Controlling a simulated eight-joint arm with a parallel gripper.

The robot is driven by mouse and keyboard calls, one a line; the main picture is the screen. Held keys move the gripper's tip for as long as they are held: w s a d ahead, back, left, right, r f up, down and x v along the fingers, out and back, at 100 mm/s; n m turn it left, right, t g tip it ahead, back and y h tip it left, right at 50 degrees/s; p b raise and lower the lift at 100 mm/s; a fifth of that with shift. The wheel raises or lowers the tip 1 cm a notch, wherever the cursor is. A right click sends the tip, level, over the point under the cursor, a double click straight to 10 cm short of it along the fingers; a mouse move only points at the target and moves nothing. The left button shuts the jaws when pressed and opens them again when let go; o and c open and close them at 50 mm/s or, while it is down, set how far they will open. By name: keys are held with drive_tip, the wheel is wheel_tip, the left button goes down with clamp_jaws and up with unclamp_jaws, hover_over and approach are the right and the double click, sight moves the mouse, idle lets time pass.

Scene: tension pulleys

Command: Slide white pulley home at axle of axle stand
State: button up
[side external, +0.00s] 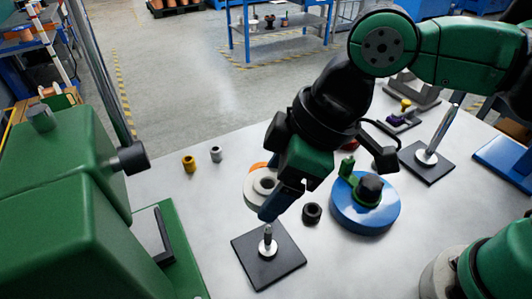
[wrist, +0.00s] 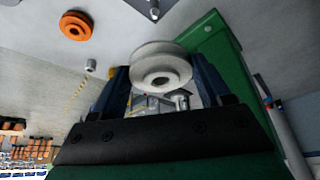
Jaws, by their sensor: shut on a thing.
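The white pulley (side external: 254,193) is held in my gripper (side external: 280,199), above the table, its bored face showing. In the wrist view the white pulley (wrist: 160,52) sits between the two fingers of my gripper (wrist: 160,84). The axle stand (side external: 283,263) is a black square plate with a short metal axle (side external: 268,238) upright on a pale collar. The pulley is up and left of the axle in the side view and apart from it. At the top of the wrist view the axle (wrist: 154,12) shows only in part.
An orange pulley (wrist: 75,25) lies on the table, mostly hidden behind the white one in the side view. A black ring (side external: 312,213) and a blue round base (side external: 364,216) are right of the stand. A taller rod stand (side external: 430,158) is farther back. A green machine (side external: 70,220) fills the left.

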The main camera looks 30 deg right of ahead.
hover_over(272, 241)
drive_tip(key=shift+s+d+f, duration=0.1)
drive_tip(key=shift+f, duration=1.3)
drive_tip(key=shift+s+d+f, duration=0.1)
drive_tip(key=shift+f, duration=1.3)
drive_tip(key=shift+f, duration=0.3)
drive_tip(key=shift+f, duration=1.4)
drive_tip(key=shift+f, duration=0.15)
drive_tip(key=shift+f, duration=1.35)
drive_tip(key=shift+f, duration=0.15)
drive_tip(key=shift+f, duration=0.4)
